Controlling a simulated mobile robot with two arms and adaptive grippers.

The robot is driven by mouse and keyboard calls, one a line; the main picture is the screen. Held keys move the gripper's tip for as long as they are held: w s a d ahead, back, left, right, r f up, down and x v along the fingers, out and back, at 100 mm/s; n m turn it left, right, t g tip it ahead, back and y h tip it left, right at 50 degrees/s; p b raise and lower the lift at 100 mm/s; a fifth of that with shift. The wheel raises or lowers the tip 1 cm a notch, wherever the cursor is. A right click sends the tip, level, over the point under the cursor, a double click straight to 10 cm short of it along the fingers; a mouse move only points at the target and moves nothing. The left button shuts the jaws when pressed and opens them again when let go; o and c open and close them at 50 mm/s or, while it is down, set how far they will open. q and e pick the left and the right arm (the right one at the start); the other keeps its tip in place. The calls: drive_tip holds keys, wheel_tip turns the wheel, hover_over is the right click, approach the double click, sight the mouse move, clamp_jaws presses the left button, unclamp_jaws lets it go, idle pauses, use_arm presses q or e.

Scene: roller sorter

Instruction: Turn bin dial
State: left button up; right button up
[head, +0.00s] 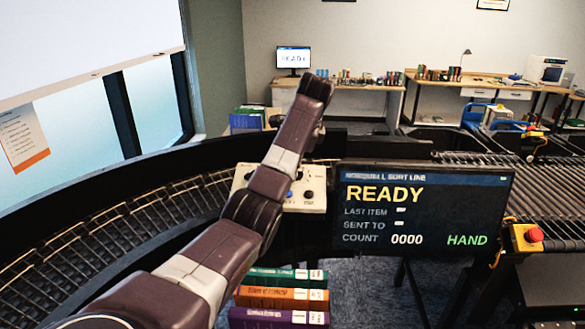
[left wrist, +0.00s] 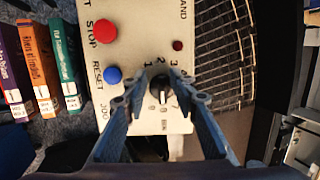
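The bin dial (left wrist: 160,86) is a black knob with a white pointer mark on a cream control panel (left wrist: 140,32), with numbers printed around it. My left gripper (left wrist: 163,74) is over the panel, with one blue-grey finger on each side of the dial. Strips of bare panel show between the knob and the fingers; firm contact cannot be made out. In the head view the same panel (head: 315,205) is partly behind my left arm, which hides the dial area. My right gripper is not in view.
A red stop button (left wrist: 103,31) and a blue reset button (left wrist: 112,74) sit beside the dial. A screen (head: 422,212) reads READY, count 0000, HAND. Stacked books (head: 280,295) lie below the panel. Roller conveyors (head: 95,240) curve around; a red emergency button (head: 536,234) stands right.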

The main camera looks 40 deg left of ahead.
use_arm(q)
wheel_tip(320, 180, up, 10)
idle(0.6)
drive_tip(key=shift+f, duration=0.1)
idle(0.4)
